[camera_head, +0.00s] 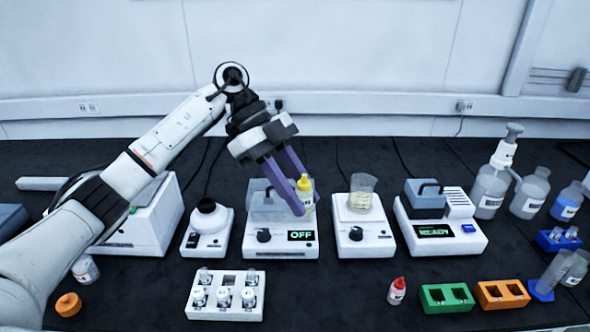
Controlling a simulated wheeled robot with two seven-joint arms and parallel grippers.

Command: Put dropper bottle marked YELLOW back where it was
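The dropper bottle with the yellow cap (308,201) is in the middle of the view, at the fingertips of my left gripper (302,192). The purple fingers are shut on it near its cap. The bottle is roughly upright, in front of the device with the OFF display (284,240); it appears to be held above that device. One finger partly hides the bottle, and its label text is too small to read. My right gripper is not in view.
A red-capped dropper bottle (397,291) stands at the front, left of a green two-hole rack (447,306) and an orange one (502,301). A white vial rack (226,311) is front left of centre. A beaker (362,193) sits on the neighbouring device. Black bench between is clear.

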